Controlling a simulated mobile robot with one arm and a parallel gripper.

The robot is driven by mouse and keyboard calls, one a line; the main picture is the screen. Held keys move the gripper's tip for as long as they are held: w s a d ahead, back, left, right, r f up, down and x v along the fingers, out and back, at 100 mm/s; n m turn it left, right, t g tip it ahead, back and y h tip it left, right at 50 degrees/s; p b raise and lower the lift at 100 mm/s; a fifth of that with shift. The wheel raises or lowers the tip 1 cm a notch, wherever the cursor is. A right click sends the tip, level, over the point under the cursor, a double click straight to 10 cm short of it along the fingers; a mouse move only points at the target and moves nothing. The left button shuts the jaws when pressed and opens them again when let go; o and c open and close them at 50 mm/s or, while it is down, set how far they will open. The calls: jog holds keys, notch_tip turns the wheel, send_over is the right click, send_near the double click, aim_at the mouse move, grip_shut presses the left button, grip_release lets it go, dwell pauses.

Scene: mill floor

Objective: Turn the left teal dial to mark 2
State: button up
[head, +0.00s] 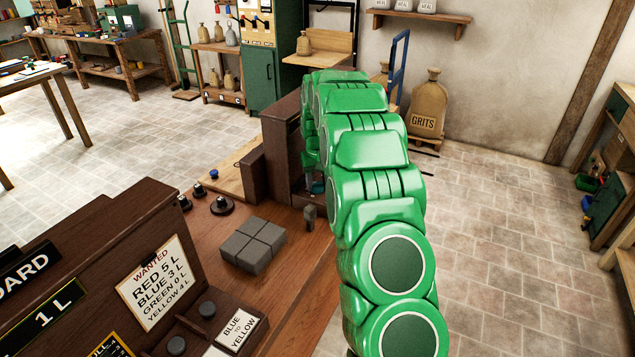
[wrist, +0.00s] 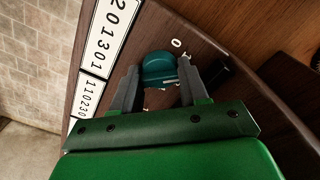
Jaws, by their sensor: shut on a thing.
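A teal dial (wrist: 158,66) sits on a dark brown wooden panel (wrist: 212,48) in the wrist view. My gripper (wrist: 160,72) is shut on it, with one grey finger on each side. A white "0" mark stands just above the dial; other marks around it are mostly hidden by the dial and fingers. I cannot read which mark the dial points to, nor tell from this view whether it is the left one. In the head view my green arm covers the gripper, and only a small teal patch (head: 316,187) shows beside it.
White number plates (wrist: 100,32) line the panel's left side. A dark part (wrist: 218,72) lies right of the gripper. In the head view, grey blocks (head: 253,245) and black knobs (head: 222,205) stand on the brown bench.

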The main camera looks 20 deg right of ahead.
aim_at(318, 182)
jog(key=shift+m, duration=2.3)
jog(key=o, duration=1.1)
jog(key=shift+r, duration=0.1)
notch_tip(318, 182, up, 7)
jog(key=shift+w, duration=0.1)
jog(key=shift+r, duration=0.3)
